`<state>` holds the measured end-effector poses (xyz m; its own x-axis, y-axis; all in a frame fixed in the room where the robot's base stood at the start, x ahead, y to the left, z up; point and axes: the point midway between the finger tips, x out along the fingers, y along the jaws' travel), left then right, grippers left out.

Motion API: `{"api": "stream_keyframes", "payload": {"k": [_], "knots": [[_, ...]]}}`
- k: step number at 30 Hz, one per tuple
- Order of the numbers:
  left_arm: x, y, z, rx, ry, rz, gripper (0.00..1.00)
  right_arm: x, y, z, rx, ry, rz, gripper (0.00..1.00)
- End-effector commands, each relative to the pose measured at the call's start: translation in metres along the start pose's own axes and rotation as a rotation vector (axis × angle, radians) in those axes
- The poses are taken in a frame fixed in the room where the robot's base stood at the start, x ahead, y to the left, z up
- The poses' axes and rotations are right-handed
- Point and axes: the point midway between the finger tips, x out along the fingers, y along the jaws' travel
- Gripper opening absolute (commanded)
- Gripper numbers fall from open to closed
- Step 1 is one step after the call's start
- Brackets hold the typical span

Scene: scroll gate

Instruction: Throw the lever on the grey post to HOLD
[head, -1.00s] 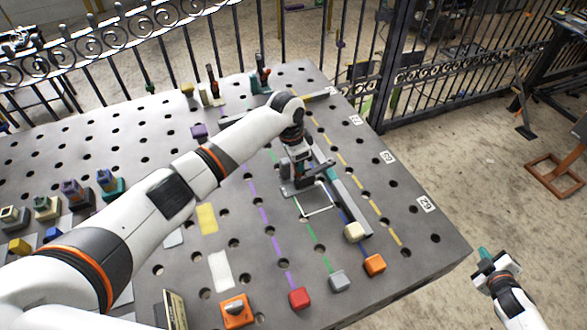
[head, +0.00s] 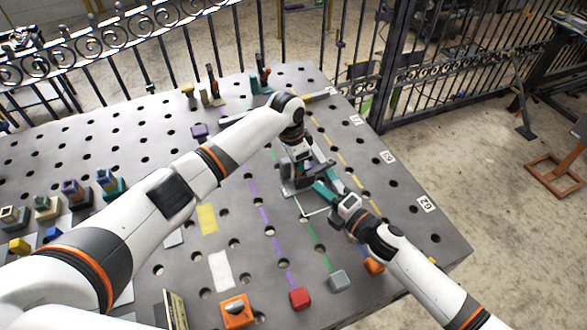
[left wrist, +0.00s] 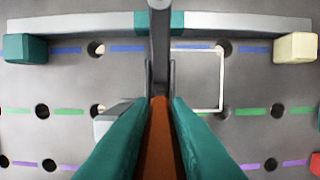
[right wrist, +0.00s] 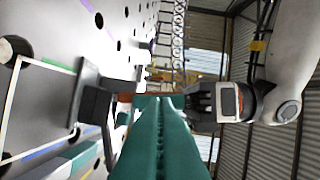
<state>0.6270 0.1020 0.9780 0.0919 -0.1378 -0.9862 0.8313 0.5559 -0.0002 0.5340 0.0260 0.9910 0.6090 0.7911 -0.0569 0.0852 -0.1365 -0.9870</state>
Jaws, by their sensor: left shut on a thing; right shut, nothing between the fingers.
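My left gripper (head: 299,176) is low over the dark perforated table, at a grey bracket (head: 290,190). In the left wrist view its teal fingers (left wrist: 160,108) are shut on an orange lever-like piece (left wrist: 160,135), with grey bracket plates beyond the tips. The bracket also shows in the right wrist view (right wrist: 92,92). My right gripper (head: 322,187) is shut and empty, close to the bracket's right side. Its teal fingers (right wrist: 157,105) fill the lower middle of the right wrist view. I cannot read any HOLD mark, and the left gripper hides much of the lever.
A grey bar (left wrist: 235,24) with a cream block (left wrist: 296,47) and a teal block (left wrist: 24,49) lies beside the bracket. Red (head: 300,298), grey (head: 337,281) and orange (head: 375,266) blocks stand near the front edge. A black gate (head: 430,75) is behind the table.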

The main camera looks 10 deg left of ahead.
Motion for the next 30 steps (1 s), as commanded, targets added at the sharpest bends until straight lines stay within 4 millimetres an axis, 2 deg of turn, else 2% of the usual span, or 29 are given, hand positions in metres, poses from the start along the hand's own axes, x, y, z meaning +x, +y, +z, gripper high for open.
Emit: {"api": "stream_keyframes", "payload": {"k": [5,15,21,30], "knots": [[0.0,0.0,0.0,0.001,0.0,-0.001,0.0,0.022,-0.003,0.005,-0.01,-0.01,-0.006,0.0],[0.0,0.0,0.0,0.001,0.0,-0.001,0.0,0.081,-0.003,0.005,-0.006,-0.008,-0.004,0.0],[0.0,0.0,0.0,0.001,0.0,-0.001,0.0,0.097,-0.002,0.004,-0.005,-0.007,-0.003,0.0],[0.0,0.0,0.0,0.0,0.0,-0.001,0.0,0.1,-0.002,0.004,-0.006,-0.007,-0.003,0.0]]}}
